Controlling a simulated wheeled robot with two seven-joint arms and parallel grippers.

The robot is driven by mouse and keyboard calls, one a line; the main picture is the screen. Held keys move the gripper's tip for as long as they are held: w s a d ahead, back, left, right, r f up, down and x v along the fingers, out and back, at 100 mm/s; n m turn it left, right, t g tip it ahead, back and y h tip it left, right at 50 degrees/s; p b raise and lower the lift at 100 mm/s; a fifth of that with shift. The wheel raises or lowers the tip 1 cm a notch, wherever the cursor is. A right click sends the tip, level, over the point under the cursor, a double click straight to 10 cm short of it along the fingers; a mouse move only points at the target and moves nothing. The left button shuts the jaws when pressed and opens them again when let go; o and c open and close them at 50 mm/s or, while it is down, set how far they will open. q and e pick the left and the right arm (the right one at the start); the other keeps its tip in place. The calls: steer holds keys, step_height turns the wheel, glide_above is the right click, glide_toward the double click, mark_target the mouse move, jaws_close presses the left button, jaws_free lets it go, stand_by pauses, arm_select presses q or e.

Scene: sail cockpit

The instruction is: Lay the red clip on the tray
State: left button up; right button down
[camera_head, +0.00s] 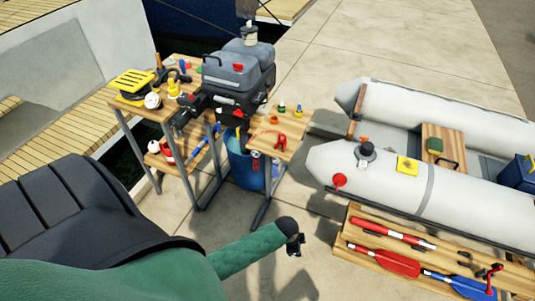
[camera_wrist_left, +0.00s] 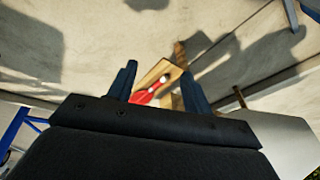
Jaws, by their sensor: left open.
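A red clip-like piece (camera_head: 281,141) lies on the small wooden side table (camera_head: 262,138). I cannot tell for sure that it is the task's clip, as another small red piece (camera_head: 491,275) is at the lower right. A yellow ribbed tray-like thing (camera_head: 132,81) lies on the workbench at the left; I cannot tell if it is the tray. My left gripper (camera_head: 293,240) is over the pavement, below and apart from the side table. In the left wrist view its fingers (camera_wrist_left: 160,82) are apart, with nothing held. My right gripper is not in view.
A grey outboard motor (camera_head: 238,70) stands beside the workbench. A blue bin (camera_head: 243,165) is under the side table. A grey inflatable boat (camera_head: 390,190) lies at the right, with a wooden bench (camera_head: 350,243) holding red and blue paddles before it. Pavement (camera_head: 310,40) is clear behind.

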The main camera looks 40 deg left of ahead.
arm_select(q)
steer(key=s+d+f+n, duration=0.1)
steer(key=s+f+n, duration=0.3)
steer(key=s+f, duration=0.3)
steer(key=s+d+f+n+g+y, duration=0.1)
steer(key=s+f+n, duration=0.3)
steer(key=s+f, duration=0.4)
steer(key=s, duration=0.7)
steer(key=shift+s+d+f+n, duration=0.3)
steer(key=shift+d, duration=0.05)
